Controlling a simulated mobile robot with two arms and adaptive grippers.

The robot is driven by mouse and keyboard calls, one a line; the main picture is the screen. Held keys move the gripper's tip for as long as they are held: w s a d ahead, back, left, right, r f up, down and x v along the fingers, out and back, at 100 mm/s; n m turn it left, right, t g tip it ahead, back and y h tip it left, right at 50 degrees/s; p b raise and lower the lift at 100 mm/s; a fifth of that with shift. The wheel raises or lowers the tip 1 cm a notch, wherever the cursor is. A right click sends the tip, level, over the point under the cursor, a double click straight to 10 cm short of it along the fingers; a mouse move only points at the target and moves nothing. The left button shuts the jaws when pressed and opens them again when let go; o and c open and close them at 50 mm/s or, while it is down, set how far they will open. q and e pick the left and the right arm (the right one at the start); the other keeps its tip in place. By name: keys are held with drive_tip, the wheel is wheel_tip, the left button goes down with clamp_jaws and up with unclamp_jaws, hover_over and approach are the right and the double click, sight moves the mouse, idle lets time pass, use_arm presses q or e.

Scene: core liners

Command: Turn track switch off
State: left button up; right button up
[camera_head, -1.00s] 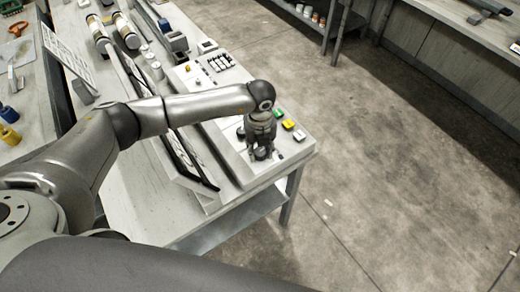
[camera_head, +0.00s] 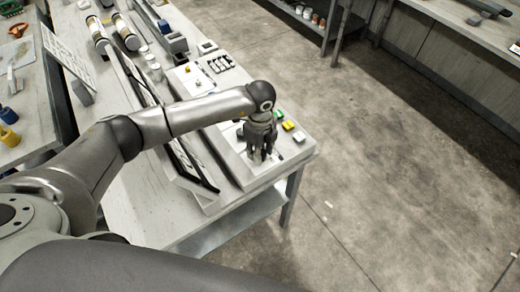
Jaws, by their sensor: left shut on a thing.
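A light control panel (camera_head: 244,177) lies on the near end of the long workbench. My left gripper (camera_head: 262,157) points down at the panel near its front right corner, with its fingers closed around a small control there, which I take to be the track switch. The fingers hide that control almost wholly, so its position cannot be read. A green button (camera_head: 279,115), a yellow button (camera_head: 289,125) and a grey-white button (camera_head: 299,137) sit just right of the gripper, apart from it. My right gripper is not in view.
A long dark-edged rail tray (camera_head: 192,165) runs along the bench left of the panel. A row of small white parts (camera_head: 220,64) and a grey device (camera_head: 176,43) stand farther back. Bare bench (camera_head: 145,208) shows at the near left; open floor lies right.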

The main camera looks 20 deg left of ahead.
use_arm(q)
drive_tip(key=shift+r, duration=0.1)
idle(0.3)
drive_tip(key=o, duration=1)
drive_tip(key=shift+o, duration=0.2)
wheel_tip(320, 180, up, 12)
